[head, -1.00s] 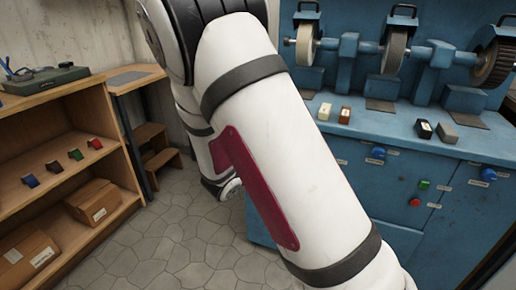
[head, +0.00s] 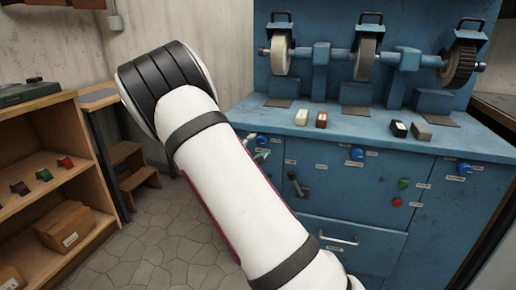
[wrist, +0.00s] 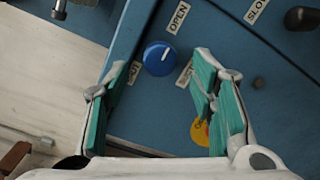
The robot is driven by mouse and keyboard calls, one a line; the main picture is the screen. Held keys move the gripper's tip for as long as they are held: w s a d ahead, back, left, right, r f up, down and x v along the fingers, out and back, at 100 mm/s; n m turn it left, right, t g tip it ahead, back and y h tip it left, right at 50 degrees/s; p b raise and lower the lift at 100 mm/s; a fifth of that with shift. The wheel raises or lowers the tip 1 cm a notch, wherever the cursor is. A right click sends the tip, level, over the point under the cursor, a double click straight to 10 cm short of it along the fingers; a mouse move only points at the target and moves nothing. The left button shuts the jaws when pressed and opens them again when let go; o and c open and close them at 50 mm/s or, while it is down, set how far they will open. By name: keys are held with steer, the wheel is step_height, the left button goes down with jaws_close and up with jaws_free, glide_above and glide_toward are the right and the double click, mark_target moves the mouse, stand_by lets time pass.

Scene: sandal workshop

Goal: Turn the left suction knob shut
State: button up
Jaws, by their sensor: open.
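The left suction knob is a blue round knob (head: 261,140) on the front of the blue machine, at the left end in the head view, close by my forearm. In the wrist view the blue knob (wrist: 158,59) has a white mark pointing to the upper right, roughly toward the OPEN label (wrist: 178,17). A second label beside it is partly hidden by a finger. My gripper (wrist: 160,78) is open, its green-padded fingers to the left and right of the knob, with no visible grip on it. In the head view my gripper is mostly hidden behind my arm.
Another blue knob (head: 357,153) and a third (head: 464,168) are farther right. A dark lever (head: 296,186), a green button (head: 404,183) and a red button (head: 397,203) share the panel. Wooden shelves (head: 60,190) stand at the left. A yellow tag (wrist: 200,132) shows near the right finger.

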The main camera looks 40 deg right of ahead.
mark_target(261, 141)
steer(key=shift+x, duration=1.45)
steer(key=c, duration=1.1)
steer(key=shift+c, duration=0.2)
